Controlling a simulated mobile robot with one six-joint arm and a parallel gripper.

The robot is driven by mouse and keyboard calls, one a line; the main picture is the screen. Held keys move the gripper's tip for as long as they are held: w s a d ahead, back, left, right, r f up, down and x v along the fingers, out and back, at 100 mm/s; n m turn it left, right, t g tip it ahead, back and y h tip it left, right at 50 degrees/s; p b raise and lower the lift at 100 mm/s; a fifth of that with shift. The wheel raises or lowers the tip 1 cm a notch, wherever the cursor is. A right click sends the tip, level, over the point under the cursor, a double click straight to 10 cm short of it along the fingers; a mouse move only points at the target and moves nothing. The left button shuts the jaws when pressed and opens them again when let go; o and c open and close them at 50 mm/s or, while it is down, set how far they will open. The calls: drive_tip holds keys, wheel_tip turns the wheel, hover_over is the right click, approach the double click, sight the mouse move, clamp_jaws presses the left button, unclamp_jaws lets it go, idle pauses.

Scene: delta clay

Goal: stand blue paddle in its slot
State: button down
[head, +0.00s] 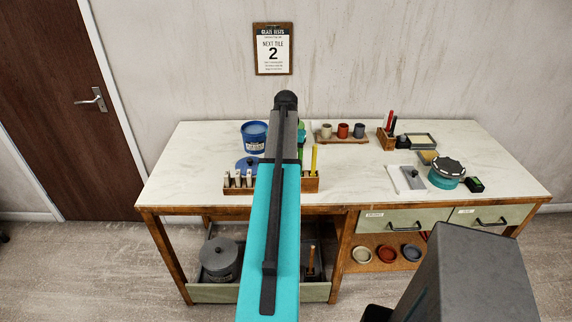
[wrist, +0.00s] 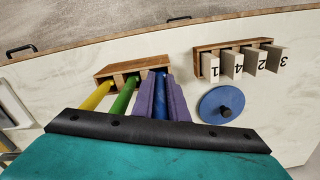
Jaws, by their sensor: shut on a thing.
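The wooden paddle rack (wrist: 104,71) shows in the wrist view, with a yellow paddle (wrist: 97,96) and a green paddle (wrist: 124,96) standing in it. My gripper (wrist: 163,84), with purple fingers, is shut on the blue paddle (wrist: 161,80), a narrow strip between the fingers. The blue paddle is at the rack's right end in the wrist view, beside the green one. I cannot tell whether its lower end is inside the slot. In the head view, my arm hides the gripper and blue paddle; the rack's end (head: 311,185) and the yellow paddle (head: 314,158) show.
A holder with numbered tiles (head: 239,191) stands left of my arm. A blue lid (head: 248,163) lies behind it, near a blue bucket (head: 254,141). A row of cups (head: 343,131), a teal tub (head: 446,173) and small tools stand further right. The table between is partly clear.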

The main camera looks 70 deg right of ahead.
idle(0.4)
drive_tip(key=c, duration=1.7)
unclamp_jaws()
drive_tip(key=shift+o, duration=0.2)
drive_tip(key=shift+r, duration=0.1)
wheel_tip(320, 180, up, 7)
drive_tip(key=p, duration=0.4)
drive_tip(key=shift+p, duration=0.3)
